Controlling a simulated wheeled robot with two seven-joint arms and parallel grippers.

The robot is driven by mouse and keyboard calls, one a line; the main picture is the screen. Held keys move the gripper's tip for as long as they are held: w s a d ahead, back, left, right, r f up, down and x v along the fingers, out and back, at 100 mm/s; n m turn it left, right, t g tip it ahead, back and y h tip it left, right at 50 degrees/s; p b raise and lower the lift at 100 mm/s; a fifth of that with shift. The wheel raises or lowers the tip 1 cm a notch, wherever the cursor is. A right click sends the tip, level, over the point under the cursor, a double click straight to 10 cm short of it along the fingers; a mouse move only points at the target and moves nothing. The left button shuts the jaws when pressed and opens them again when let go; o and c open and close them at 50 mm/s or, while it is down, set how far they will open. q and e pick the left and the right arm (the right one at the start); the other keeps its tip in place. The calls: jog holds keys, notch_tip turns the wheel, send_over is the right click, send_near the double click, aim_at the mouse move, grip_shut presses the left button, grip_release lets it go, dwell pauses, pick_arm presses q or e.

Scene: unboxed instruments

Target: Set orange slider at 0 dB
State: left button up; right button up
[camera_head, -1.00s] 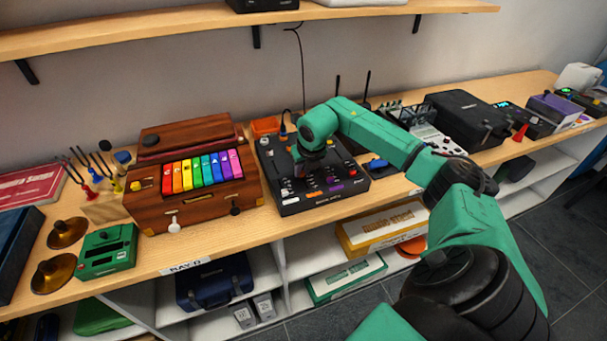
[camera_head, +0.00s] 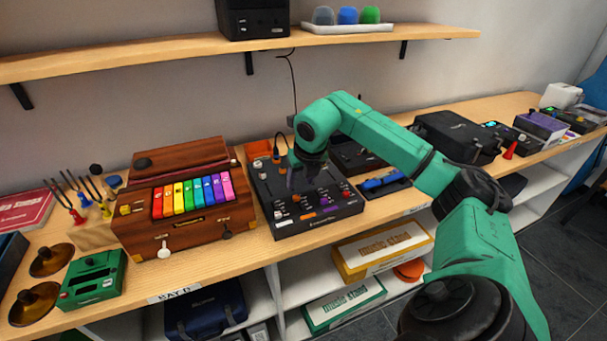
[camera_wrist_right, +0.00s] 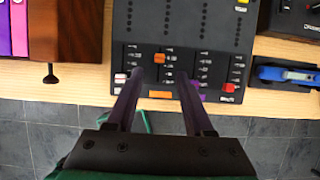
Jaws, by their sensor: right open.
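The black mixer (camera_head: 262,193) lies on the wooden bench, with rows of knobs and several coloured sliders. In the right wrist view, the orange slider cap (camera_wrist_right: 160,58) stands in its slot beside printed scale marks. My right gripper (camera_wrist_right: 161,76) is open, one finger on each side of the orange slider's column. The cap appears between and just past the fingertips; I cannot tell whether they touch it. In the head view my right gripper (camera_head: 304,178) is over the mixer and hides part of its panel. The scale numbers are too small to read. My left gripper is not in view.
A white-red slider (camera_wrist_right: 120,82) and a red slider (camera_wrist_right: 229,88) flank the orange one. A wooden box with rainbow keys (camera_head: 190,196) stands left of the mixer. A blue object (camera_head: 384,184) lies close to its right. A shelf (camera_head: 180,55) runs above.

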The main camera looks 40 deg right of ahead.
jog(key=v, duration=0.7)
